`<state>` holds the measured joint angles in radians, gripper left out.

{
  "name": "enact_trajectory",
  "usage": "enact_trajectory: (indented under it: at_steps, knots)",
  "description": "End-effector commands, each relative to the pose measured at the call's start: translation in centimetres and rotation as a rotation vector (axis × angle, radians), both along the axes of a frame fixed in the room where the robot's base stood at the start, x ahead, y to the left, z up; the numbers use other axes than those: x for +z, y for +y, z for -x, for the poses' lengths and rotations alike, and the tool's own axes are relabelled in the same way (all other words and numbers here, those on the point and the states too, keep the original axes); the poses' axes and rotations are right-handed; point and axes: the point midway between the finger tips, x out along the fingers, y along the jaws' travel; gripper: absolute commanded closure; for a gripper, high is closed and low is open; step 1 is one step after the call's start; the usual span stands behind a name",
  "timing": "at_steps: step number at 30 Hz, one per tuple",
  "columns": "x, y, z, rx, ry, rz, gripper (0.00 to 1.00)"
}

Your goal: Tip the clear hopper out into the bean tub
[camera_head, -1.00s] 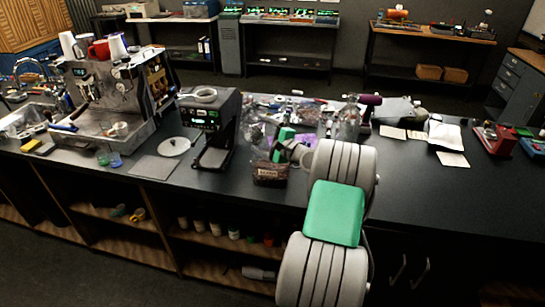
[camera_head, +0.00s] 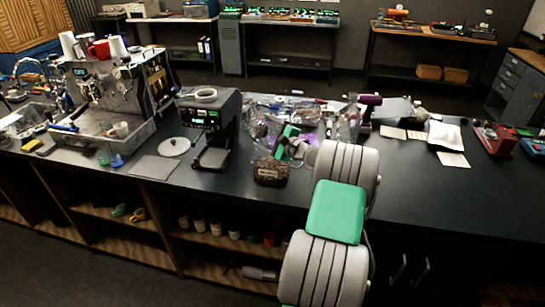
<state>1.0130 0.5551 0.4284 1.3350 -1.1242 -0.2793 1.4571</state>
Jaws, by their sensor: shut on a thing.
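The bean tub (camera_head: 270,174), a small clear tub with a label and dark contents, stands on the dark counter at the middle of the picture. My gripper (camera_head: 279,146) is just above and behind the tub, small and partly hidden by my own wrist. It is shut on a clear see-through thing, which looks like the clear hopper (camera_head: 261,134), held above the tub and tilted. The hopper's outline is hard to make out against the clutter behind. I cannot tell whether beans are falling from it.
A black grinder (camera_head: 210,125) with a bare ring on top stands left of the tub. A white round lid (camera_head: 173,147) and an espresso machine (camera_head: 105,95) are further left. The counter's right front is clear.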

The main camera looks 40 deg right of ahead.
Motion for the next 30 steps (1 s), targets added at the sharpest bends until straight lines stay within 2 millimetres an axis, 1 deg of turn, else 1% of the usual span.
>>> enact_trajectory:
  at_steps: [5,21,30]
  knots:
    - [0.64,-0.38,0.14,-0.029,-0.036,-0.02,0.84]
    - [0.55,0.5,-0.24,-0.04,-0.069,-0.074,0.84]
    - [0.58,-0.03,-0.11,-0.05,-0.071,-0.072,0.84]
